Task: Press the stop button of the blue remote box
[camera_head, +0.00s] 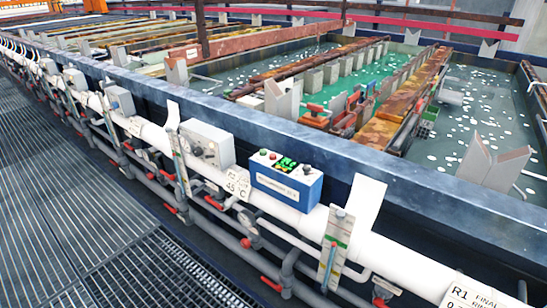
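The blue remote box (287,190) sits near the middle of the head view, at the tank's front edge beside the white pipe. It has a white label on its blue front and a pale top panel. Neither of my grippers is in view.
A grey control box (207,144) stands left of the blue box. The thick white pipe (375,250), gauges and red-handled valves (271,284) run along the tank front. Liquid-filled tanks (460,115) lie behind. Grated floor (50,190) is clear at left.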

